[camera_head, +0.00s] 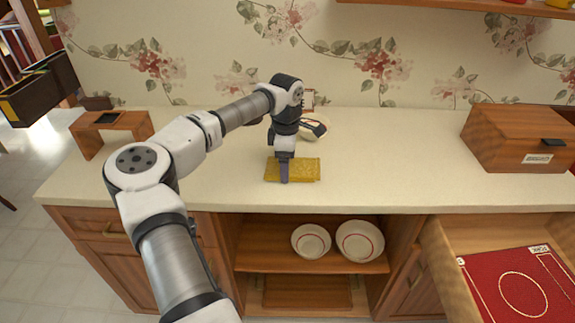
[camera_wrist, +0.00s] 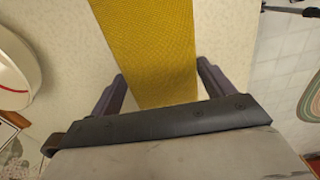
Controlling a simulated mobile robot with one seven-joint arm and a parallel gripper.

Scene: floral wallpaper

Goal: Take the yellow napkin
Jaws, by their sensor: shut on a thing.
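The yellow napkin (camera_head: 306,170) lies on the cream countertop, near its front edge, as a folded rectangle. In the wrist view the napkin (camera_wrist: 150,45) runs as a textured yellow strip between the two fingers. My gripper (camera_head: 284,179) points down over the left part of the napkin. In the wrist view my gripper (camera_wrist: 161,72) has one finger on each side of the strip and is shut on the napkin. The arm hides a small part of the napkin in the head view.
A white dish (camera_head: 313,133) stands behind the gripper, near the wall. A wooden box (camera_head: 520,137) is at the right and a small wooden stand (camera_head: 88,143) at the left. Bowls (camera_head: 311,241) sit on the shelf below. An open drawer (camera_head: 480,236) holds a red item (camera_head: 478,270).

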